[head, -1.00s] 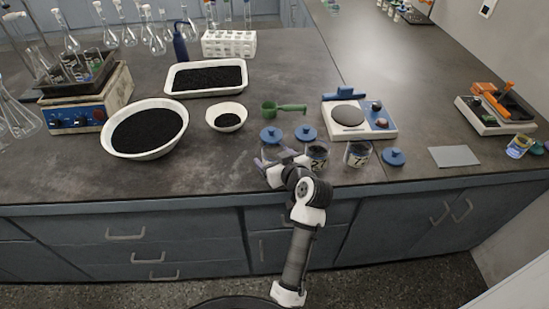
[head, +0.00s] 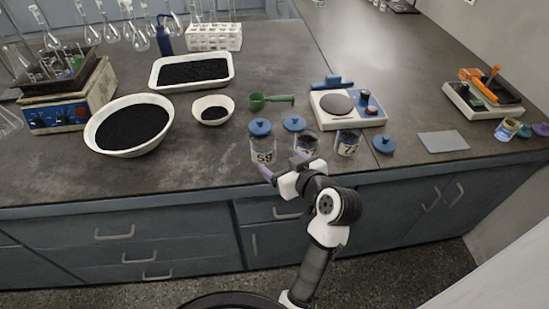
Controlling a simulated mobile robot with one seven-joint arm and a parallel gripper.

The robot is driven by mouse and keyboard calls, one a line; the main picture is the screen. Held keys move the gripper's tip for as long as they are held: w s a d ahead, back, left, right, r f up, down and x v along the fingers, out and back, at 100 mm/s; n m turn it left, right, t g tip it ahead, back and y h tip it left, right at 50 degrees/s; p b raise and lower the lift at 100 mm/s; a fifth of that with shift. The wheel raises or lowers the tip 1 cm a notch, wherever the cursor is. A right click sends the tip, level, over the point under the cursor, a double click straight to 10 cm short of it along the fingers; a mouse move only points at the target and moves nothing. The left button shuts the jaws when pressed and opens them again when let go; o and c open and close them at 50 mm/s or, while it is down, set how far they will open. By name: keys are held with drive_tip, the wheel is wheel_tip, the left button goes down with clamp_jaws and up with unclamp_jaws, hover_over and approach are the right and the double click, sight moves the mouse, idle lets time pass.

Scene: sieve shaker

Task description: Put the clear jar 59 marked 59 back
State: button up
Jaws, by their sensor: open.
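The clear jar 59 (head: 263,154) stands upright near the counter's front edge, its label "59" facing me. A blue lid (head: 260,127) shows at its top edge; I cannot tell whether it sits on the jar or lies behind it. My gripper (head: 281,166) is open and empty, just in front and to the right of jar 59. One finger is close to the jar's lower front; contact cannot be told. A second jar (head: 306,140), holding dark material, is partly hidden behind my gripper. A third jar (head: 347,143), also with dark material, stands to its right.
Blue lids lie behind the second jar (head: 294,123) and beside the third (head: 383,144). A balance (head: 362,117), green scoop (head: 271,100), small bowl (head: 229,107), large bowl (head: 168,122) and tray (head: 229,82) surround them. The counter left of jar 59 is clear.

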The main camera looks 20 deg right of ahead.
drive_tip(key=shift+s+r, duration=0.2)
drive_tip(key=shift+s, duration=0.3)
